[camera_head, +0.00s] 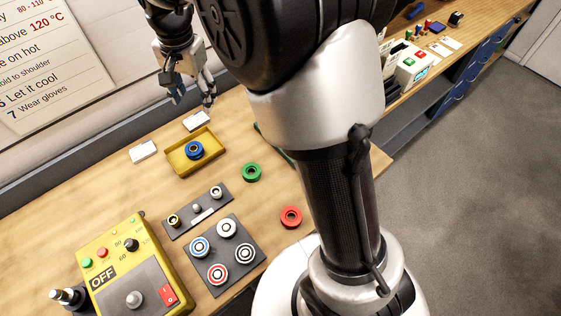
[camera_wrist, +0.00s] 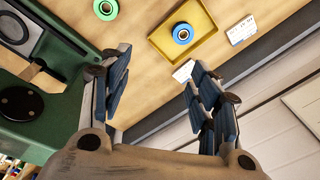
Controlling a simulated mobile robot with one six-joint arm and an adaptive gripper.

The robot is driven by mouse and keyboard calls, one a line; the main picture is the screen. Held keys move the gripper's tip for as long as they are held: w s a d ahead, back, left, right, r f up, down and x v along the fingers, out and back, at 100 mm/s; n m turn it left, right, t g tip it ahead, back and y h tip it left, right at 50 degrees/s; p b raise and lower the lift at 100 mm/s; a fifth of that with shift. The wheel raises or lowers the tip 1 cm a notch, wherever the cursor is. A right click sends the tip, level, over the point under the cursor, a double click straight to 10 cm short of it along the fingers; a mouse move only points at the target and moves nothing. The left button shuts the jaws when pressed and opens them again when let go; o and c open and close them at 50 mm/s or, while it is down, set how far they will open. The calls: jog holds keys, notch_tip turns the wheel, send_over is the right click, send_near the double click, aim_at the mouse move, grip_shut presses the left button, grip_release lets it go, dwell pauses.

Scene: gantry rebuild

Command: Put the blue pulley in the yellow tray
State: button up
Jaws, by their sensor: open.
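The blue pulley (camera_head: 194,150) lies flat in the yellow tray (camera_head: 179,168) on the wooden bench.
A green pulley (camera_head: 252,172) and a red pulley (camera_head: 291,216) lie on the bench. A dark plate (camera_head: 234,257) holds several round parts beside a yellow control box (camera_head: 138,265). White cards (camera_head: 143,151) lie near the tray. A green machine (camera_wrist: 48,73) stands beside my gripper in the wrist view.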

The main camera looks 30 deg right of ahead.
jog(key=s+d+r+n+t, duration=0.1)
jog(key=s+d+r+n, duration=0.2)
jog(key=s, duration=0.5)
jog(key=s+d+r+n+t, duration=0.1)
jog(key=s+d+r, duration=0.1)
jog(key=s+r, duration=0.45)
jog(key=s+d+f+n, duration=0.1)
jog(key=s+f+n, duration=0.1)
jog(key=s, duration=0.5)
jog(key=s+d+f+n+t, duration=0.1)
jog(key=s+f+n, duration=0.1)
jog(key=s, duration=0.5)
jog(key=shift+s+d+f+n, duration=0.2)
jog(key=shift+s+f+n, duration=0.2)
jog(key=shift+f, duration=0.1)
